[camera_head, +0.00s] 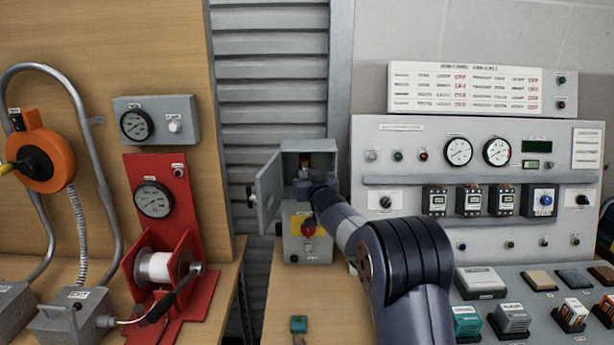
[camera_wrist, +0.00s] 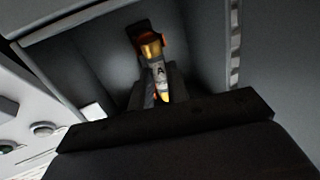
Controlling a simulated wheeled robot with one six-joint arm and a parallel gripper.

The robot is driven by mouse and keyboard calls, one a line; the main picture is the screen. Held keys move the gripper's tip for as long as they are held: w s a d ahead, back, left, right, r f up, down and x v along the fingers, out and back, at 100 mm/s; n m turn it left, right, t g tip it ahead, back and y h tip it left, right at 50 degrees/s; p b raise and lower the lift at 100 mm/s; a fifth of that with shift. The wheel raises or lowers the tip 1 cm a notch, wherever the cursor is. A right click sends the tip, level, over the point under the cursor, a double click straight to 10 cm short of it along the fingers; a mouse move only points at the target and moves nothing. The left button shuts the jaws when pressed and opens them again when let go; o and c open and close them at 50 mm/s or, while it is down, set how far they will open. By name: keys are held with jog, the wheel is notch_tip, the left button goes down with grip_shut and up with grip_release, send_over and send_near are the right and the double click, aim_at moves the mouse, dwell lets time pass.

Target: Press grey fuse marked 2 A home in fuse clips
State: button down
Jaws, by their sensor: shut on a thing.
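The grey fuse (camera_wrist: 158,72) shows in the wrist view between the fingers of my gripper (camera_wrist: 158,98), with a coppery end cap above it. A dark letter "A" shows on its body; the rest of the marking is hidden. My gripper is shut on the fuse inside the open grey fuse box (camera_head: 310,146). In the head view my gripper (camera_head: 306,186) is small and partly hidden by my arm. A dark clip-like part (camera_wrist: 138,32) stands around the fuse's far end. I cannot tell whether the fuse is seated in the clips.
The box's grey door (camera_head: 268,192) stands open to the left. Below is a red rotary switch on a yellow plate (camera_head: 307,228). A teal object (camera_head: 299,324) lies on the wooden bench. A grey control panel (camera_head: 400,160) stands close on the right.

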jog(key=shift+w+r+p, duration=0.1)
jog(key=shift+w+p, duration=0.6)
jog(key=shift+w, duration=0.05)
jog(key=c, duration=1.3)
grip_release()
jog(key=shift+s+f+b, duration=0.3)
jog(key=shift+s+b, duration=0.3)
jog(key=shift+b, duration=0.3)
jog(key=s+b, duration=0.1)
jog(key=s, duration=0.1)
jog(key=s+b, duration=0.1)
jog(key=b, duration=0.1)
jog(key=shift+s+r, duration=0.2)
jog(key=shift+s, duration=0.2)
jog(key=shift+s, duration=0.1)
